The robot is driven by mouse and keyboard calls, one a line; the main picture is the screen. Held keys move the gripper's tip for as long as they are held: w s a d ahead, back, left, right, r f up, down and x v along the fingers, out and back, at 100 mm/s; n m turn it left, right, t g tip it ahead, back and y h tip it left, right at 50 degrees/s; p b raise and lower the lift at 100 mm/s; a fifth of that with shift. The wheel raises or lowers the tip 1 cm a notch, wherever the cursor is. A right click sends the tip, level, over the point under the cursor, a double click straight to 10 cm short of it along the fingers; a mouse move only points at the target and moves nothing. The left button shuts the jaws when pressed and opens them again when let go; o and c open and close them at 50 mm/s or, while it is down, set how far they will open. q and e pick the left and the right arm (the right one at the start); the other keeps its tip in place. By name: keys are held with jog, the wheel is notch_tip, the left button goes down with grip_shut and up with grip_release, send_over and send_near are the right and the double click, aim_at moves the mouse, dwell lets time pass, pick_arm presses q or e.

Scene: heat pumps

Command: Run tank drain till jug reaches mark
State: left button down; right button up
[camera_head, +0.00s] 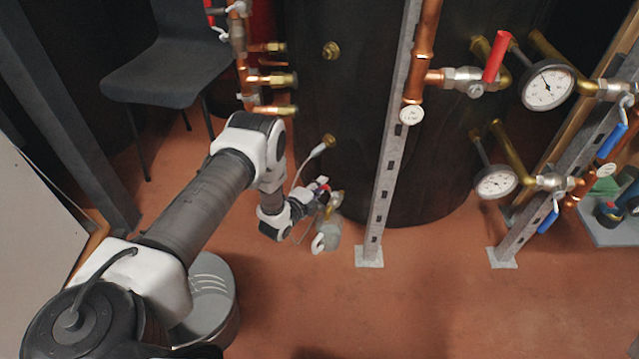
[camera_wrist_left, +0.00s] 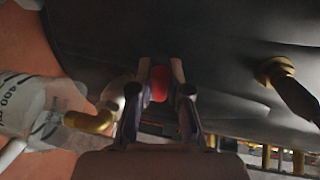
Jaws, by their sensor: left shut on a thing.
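The tank (camera_head: 345,90) is a large dark cylinder at the back. A brass drain outlet (camera_wrist_left: 90,122) shows in the left wrist view, with the clear jug (camera_wrist_left: 28,100) beside its mouth. The jug carries printed marks, one reading 400; I cannot tell its water level. In the head view the jug (camera_head: 329,236) is low at the tank's foot, with a pale handle. My left gripper (camera_head: 320,187) is at the drain, shut on its red valve handle (camera_wrist_left: 159,84). The fingers partly hide the handle and valve body. My right gripper is out of view.
A metal strut (camera_head: 390,170) stands right of the jug. Copper pipes, a red lever (camera_head: 496,56) and dial gauges (camera_head: 547,87) fill the right. A dark chair (camera_head: 165,70) stands at the back left. The reddish floor (camera_head: 400,310) in front is clear.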

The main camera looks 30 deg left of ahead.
pick_arm(q)
jog(key=c, duration=1.1)
grip_release()
jog(key=s, duration=0.4)
jog(key=s+r, duration=0.1)
jog(key=s, duration=0.3)
jog(key=s+r, duration=0.1)
jog(key=s, duration=0.2)
jog(key=shift+s+r, duration=0.15)
jog(key=shift+s, duration=0.25)
